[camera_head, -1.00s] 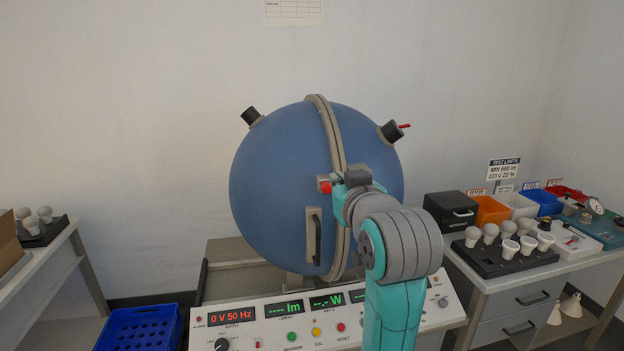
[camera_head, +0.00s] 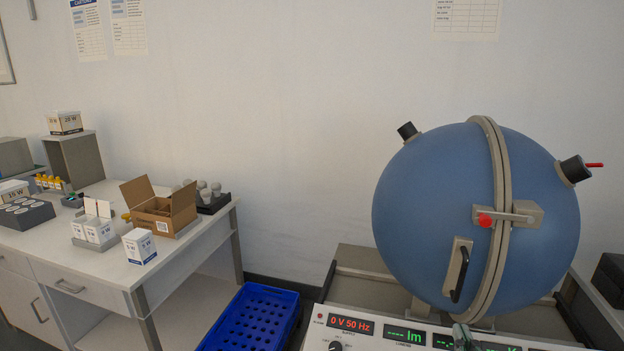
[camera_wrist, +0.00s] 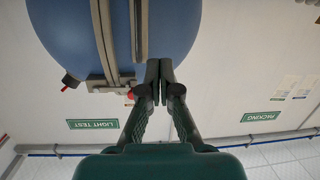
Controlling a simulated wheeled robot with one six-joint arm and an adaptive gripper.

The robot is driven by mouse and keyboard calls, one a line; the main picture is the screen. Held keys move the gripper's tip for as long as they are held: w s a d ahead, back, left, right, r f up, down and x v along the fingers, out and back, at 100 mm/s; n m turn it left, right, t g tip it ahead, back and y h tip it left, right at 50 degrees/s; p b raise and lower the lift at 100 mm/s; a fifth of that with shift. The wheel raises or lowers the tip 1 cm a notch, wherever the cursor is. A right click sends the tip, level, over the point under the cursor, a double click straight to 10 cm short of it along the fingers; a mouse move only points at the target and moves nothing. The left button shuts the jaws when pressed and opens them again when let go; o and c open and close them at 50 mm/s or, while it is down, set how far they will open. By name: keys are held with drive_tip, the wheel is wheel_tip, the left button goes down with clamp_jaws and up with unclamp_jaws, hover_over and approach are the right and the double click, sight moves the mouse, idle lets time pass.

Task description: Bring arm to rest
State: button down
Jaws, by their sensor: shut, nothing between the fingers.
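My gripper (camera_wrist: 159,80) is shut and empty in the wrist view, its fingertips together. The blue sphere (camera_wrist: 75,30) shows upside down in that view, behind and left of the fingers, with its red-tipped latch close to them in the picture. I cannot tell the gap between fingers and sphere. In the head view the blue sphere (camera_head: 440,200) stands at the right, its halves together, the latch (camera_head: 508,215) lying across the seam.
The control panel (camera_head: 395,337) lies below the sphere. A blue crate (camera_head: 250,322) stands left of it. The left table (camera_head: 185,240) holds an open carton (camera_head: 160,212), white boxes (camera_head: 139,246) and a dark tray of bulbs (camera_head: 213,203). The wall between is clear.

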drive_tip(key=s+a+f+n+y, duration=0.1)
drive_tip(key=s+a+f, duration=0.2)
drive_tip(key=s+f, duration=0.55)
drive_tip(key=s+a+f+y, duration=0.1)
drive_tip(key=s+a+f, duration=0.2)
drive_tip(key=s+f, duration=0.55)
drive_tip(key=s+a+f+g+y, duration=0.1)
drive_tip(key=s+a, duration=0.1)
drive_tip(key=s, duration=2.1)
drive_tip(key=shift+f, duration=0.3)
drive_tip(key=shift+s+a, duration=0.1)
